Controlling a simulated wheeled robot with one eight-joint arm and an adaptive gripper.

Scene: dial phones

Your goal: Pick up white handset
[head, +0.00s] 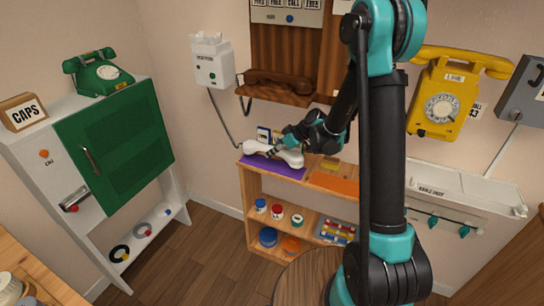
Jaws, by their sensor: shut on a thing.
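The white handset (287,157) lies at the purple mat (285,170) on top of the wooden shelf unit. My gripper (275,151) reaches it from the upper right and is shut on the handset's middle. The handset's two rounded ends show on either side of the fingers. I cannot tell whether it touches the mat or is slightly raised.
A white wall box (212,62) hangs above left, with a cord running down toward the shelf. A brown handset (280,82) sits on a wooden wall ledge just above my gripper. A yellow dial phone (447,95) hangs at right. An orange mat (335,184) lies beside the purple one. A round wooden top (300,280) stands in front.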

